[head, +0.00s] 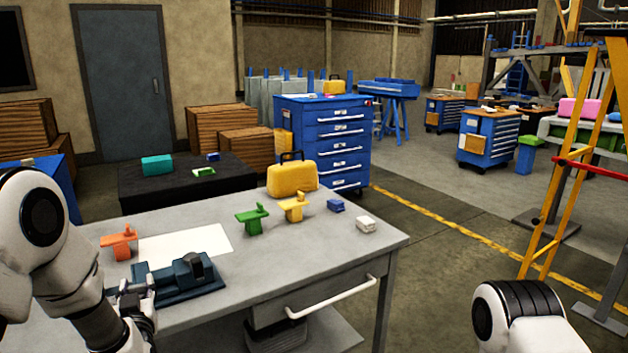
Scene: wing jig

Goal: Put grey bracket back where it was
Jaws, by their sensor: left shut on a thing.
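My left gripper (139,294) is low at the left front of the grey table, at the left end of a dark blue fixture (205,280). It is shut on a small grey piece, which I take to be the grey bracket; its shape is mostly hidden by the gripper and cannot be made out. No other grey bracket shows on the table. The fixture has a raised dark block (193,265) at its right end. Whether the held piece touches the fixture cannot be told. My right gripper is out of view; only part of my right arm shows at lower right.
On the table (300,250) stand an orange bracket (119,243), a green bracket (252,218), a yellow bracket (294,207), a blue block (336,206), a whitish block (366,225) and a yellow case (292,180). A white sheet (187,243) lies behind the fixture. The table's front right is clear.

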